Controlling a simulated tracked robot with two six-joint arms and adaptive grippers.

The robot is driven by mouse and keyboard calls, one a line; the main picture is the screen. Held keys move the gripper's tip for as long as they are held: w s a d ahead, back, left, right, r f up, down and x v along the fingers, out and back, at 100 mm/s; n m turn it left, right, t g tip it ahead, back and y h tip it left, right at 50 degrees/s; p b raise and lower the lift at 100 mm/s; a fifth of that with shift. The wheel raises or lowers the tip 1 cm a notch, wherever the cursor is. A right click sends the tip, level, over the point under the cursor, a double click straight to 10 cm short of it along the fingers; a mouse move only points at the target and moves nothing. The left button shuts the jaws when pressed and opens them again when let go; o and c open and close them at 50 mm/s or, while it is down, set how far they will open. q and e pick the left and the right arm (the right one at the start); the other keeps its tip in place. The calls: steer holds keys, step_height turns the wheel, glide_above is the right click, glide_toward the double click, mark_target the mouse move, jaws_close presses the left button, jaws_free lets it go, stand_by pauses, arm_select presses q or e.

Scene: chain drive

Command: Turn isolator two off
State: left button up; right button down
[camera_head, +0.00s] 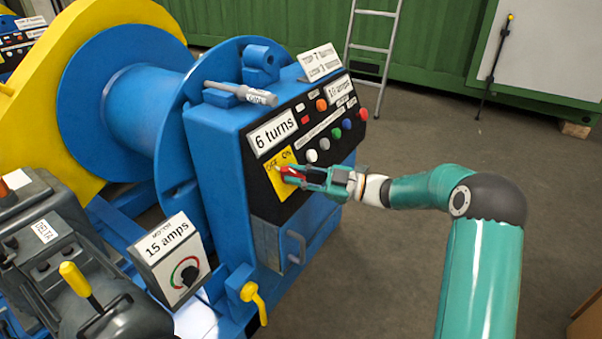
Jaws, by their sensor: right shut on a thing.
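A yellow plate (281,185) marked OFF and ON sits on the black front panel of the blue machine, under the "6 turns" label. A red switch handle (292,173) shows on this plate. My right gripper (296,176) is at the plate, shut on the red handle, with its arm reaching in from the right. The fingers partly hide the handle, so its exact angle is hard to tell. No number for the isolator can be read here. My left gripper is not in view.
Coloured buttons (335,132) sit right of the plate, close to my gripper. A "15 amps" box with a dial (189,275), a yellow lever (76,280) and a yellow handle (254,298) are at lower left. A ladder (371,50) stands behind. Open floor lies to the right.

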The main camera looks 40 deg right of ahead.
steer(key=shift+d+f+n+g+p, duration=0.1)
steer(key=shift+d+n+g+p, duration=0.2)
steer(key=shift+n, duration=0.35)
steer(key=shift+a+f+n+g+p, duration=0.1)
steer(key=shift+n+g, duration=0.3)
steer(key=shift+n, duration=0.25)
steer(key=shift+w, duration=0.1)
steer(key=c, duration=1.1)
jaws_free()
steer(key=shift+d, duration=0.1)
steer(key=shift+r+y, duration=0.1)
steer(key=shift+y, duration=0.2)
steer(key=v, duration=1.2)
steer(key=shift+r, duration=0.1)
